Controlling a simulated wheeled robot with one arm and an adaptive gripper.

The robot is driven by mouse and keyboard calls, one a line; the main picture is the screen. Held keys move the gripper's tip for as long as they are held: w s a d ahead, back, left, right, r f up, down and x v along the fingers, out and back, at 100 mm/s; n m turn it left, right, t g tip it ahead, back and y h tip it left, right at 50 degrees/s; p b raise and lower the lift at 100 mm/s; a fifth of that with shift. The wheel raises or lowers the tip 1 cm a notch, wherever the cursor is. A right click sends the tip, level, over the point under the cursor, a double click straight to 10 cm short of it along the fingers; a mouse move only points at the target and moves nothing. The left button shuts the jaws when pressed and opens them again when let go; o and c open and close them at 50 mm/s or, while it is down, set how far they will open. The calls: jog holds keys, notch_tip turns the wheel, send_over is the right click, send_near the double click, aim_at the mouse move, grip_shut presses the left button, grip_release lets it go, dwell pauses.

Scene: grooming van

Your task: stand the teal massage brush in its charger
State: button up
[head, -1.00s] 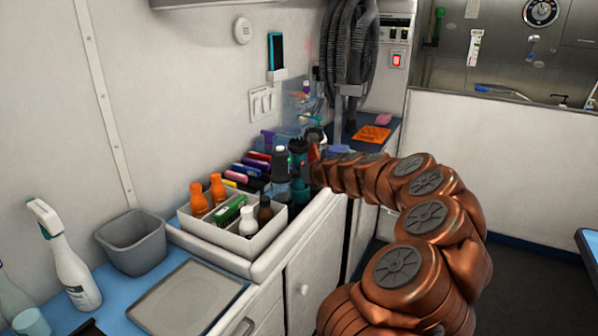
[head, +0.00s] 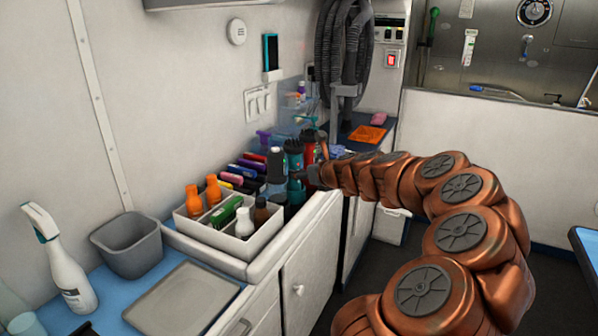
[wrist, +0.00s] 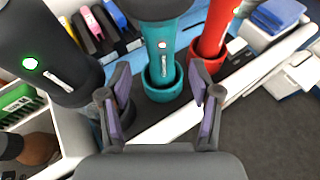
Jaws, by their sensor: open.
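The teal massage brush (wrist: 166,50) stands upright in the wrist view, its lower end inside a round teal cup, the charger (wrist: 164,91). I cannot tell how deep it sits. It also shows in the head view (head: 295,162), between a black device and a red one. My gripper (wrist: 160,78) is open, with its two purple-padded fingers apart on the near side of the brush. No grip on the brush shows. In the head view my gripper (head: 308,176) is small and partly hides the brush's lower part.
A black device (wrist: 45,50) with a green light stands left of the brush. A red device (wrist: 213,35) stands right in a red cup (wrist: 206,75). A white divided caddy (head: 215,232) with bottles is left on the counter.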

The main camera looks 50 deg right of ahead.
jog(key=shift+v, duration=2.8)
